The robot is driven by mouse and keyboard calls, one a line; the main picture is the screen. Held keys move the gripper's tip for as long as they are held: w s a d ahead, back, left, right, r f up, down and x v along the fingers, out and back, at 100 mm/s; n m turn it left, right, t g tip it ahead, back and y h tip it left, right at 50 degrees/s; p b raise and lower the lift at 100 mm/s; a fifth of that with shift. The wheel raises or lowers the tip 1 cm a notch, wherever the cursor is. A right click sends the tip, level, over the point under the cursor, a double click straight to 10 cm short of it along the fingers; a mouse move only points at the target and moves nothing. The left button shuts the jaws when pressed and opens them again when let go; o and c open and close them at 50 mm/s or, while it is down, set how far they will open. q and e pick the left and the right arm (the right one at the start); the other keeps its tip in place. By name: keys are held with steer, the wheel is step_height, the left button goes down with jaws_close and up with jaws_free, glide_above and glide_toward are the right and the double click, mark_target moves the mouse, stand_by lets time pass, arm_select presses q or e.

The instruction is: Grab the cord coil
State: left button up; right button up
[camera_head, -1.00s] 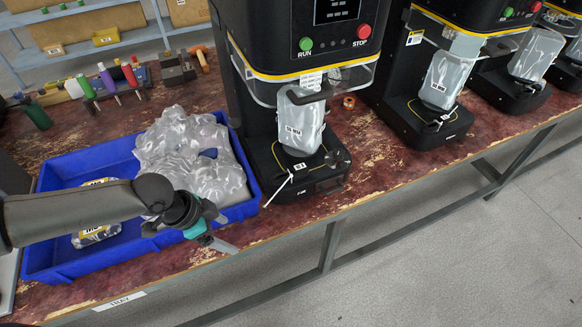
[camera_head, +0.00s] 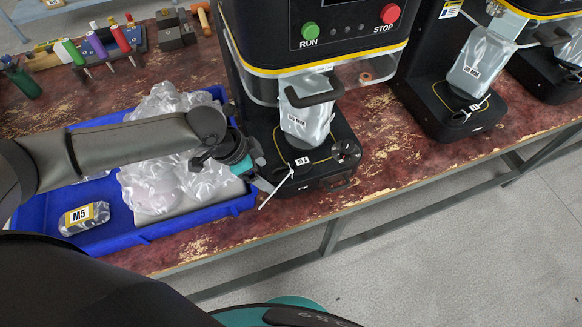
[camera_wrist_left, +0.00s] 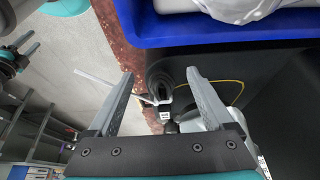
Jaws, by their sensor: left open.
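A dark bundle (camera_wrist_left: 158,78) with a white tie and a small tag lies on the front left of the nearest machine's black base; the tie and tag (camera_head: 302,161) also show in the head view. It seems to be the cord coil, but its loops are hard to make out. My left gripper (camera_head: 265,187) is over the left front corner of that base. In the left wrist view its two fingers (camera_wrist_left: 160,76) are apart, with the bundle between or just beyond the tips, not visibly gripped. Teal and grey parts at that view's left edge may be my right gripper, cut off.
A blue tray (camera_head: 235,208) with clear bags and an M5 packet (camera_head: 84,218) stands left of the base. A filled pouch (camera_head: 306,120) hangs under a black handle (camera_head: 312,96). A small orange ring (camera_head: 365,77) lies behind. The table's front edge is close.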

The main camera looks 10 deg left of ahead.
mark_target(288, 167)
arm_select(q)
steer(key=w+d, duration=0.2)
steer(key=d, duration=0.1)
steer(key=w+d+f, duration=0.1)
steer(key=d, duration=0.1)
steer(key=shift+w+b, duration=0.15)
steer(key=shift+b, duration=0.25)
steer(key=shift+c, duration=0.3)
jaws_close()
